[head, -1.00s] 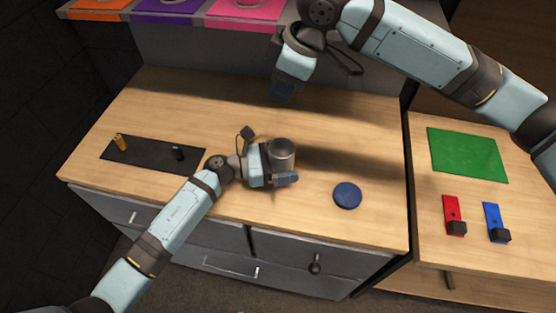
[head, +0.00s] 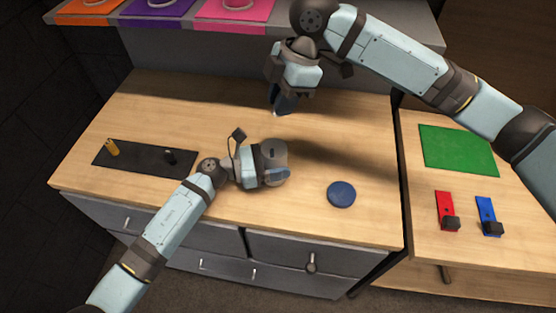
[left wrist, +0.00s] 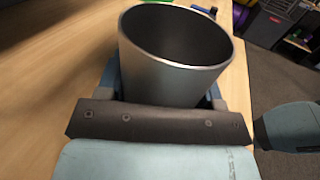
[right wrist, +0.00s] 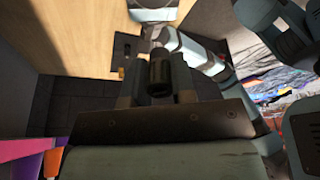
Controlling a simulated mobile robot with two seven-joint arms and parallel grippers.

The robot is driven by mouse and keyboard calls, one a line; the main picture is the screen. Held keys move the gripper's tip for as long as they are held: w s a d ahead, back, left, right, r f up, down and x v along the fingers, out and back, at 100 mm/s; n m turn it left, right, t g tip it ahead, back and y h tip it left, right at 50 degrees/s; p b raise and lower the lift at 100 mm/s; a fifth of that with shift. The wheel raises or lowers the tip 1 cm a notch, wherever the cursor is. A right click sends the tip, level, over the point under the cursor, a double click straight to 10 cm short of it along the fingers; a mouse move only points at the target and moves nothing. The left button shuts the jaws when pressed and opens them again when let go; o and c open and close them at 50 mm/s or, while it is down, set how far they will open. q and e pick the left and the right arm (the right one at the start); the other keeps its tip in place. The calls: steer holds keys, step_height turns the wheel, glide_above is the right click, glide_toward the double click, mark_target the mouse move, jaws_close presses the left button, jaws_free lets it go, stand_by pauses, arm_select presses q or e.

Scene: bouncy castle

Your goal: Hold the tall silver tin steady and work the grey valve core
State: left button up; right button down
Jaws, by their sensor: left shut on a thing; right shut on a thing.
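The tall silver tin (head: 274,150) stands on the wooden worktop, and its open rim and empty-looking inside show in the left wrist view (left wrist: 178,70). My left gripper (head: 276,174) is shut around the tin's side, with a finger on each side of it. My right gripper (head: 281,108) is above and behind the tin, apart from it, pointing down. In the right wrist view it is shut on a dark grey cylinder (right wrist: 159,75), which looks like the grey valve core. In the head view my fingers mostly hide that piece.
A blue disc (head: 341,194) lies right of the tin. A black mat (head: 140,160) at left bears a small yellow piece (head: 112,148) and a black piece (head: 170,157). A side table holds a green mat (head: 458,150), a red block (head: 446,208) and a blue block (head: 486,214).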

steer(key=n, duration=0.1)
steer(key=f+n, duration=0.1)
steer(key=shift+d+f+n+g, duration=0.25)
steer(key=shift+d+n+g, duration=0.05)
steer(key=shift+g, duration=0.1)
steer(key=shift+f, duration=2.9)
steer(key=c, duration=0.9)
jaws_free()
steer(key=v, duration=1.2)
steer(key=shift+a+r, duration=0.1)
